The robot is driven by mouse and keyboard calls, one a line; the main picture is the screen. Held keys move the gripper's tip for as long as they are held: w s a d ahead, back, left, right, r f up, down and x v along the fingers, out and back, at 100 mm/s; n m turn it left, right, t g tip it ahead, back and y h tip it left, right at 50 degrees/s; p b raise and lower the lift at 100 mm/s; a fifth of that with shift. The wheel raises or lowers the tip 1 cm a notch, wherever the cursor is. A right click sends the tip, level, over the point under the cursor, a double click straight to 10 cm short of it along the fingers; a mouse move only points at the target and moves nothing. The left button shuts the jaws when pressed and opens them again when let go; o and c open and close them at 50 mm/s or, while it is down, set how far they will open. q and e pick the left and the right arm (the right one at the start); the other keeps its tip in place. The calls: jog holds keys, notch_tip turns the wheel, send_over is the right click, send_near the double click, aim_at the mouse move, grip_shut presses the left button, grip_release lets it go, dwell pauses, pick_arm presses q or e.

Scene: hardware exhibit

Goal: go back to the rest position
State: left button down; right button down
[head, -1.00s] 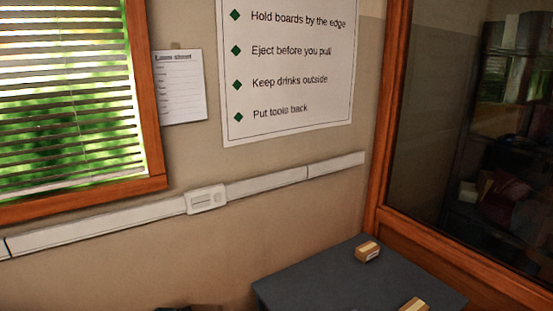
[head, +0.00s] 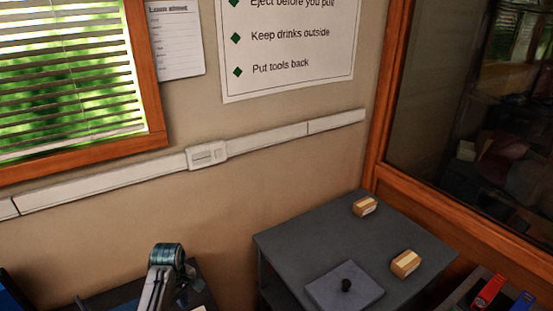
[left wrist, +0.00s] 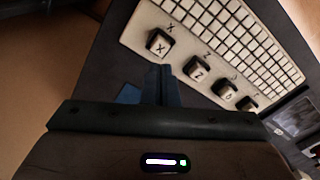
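My left gripper (left wrist: 160,80) shows in the left wrist view. Its two dark fingers are together, with no gap and nothing visible between them. They are over or just short of the edge of a pale keyboard panel (left wrist: 185,45) with several large lettered keys; I cannot tell if they touch it. In the head view, a grey jointed part with a teal top (head: 165,265) rises at the lower left and looks like part of my left arm; its fingertips cannot be made out there. My right gripper is in neither view.
A dark table (head: 310,245) stands in the corner with two small boxes (head: 364,206) (head: 405,263) and a grey plate with a black knob (head: 345,288). Red and blue tools (head: 489,290) lie at the lower right. A window (head: 70,80) and a wall poster (head: 290,45) are behind.

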pick_arm(q)
jog(key=shift+r, duration=0.2)
jog(key=shift+s, duration=0.1)
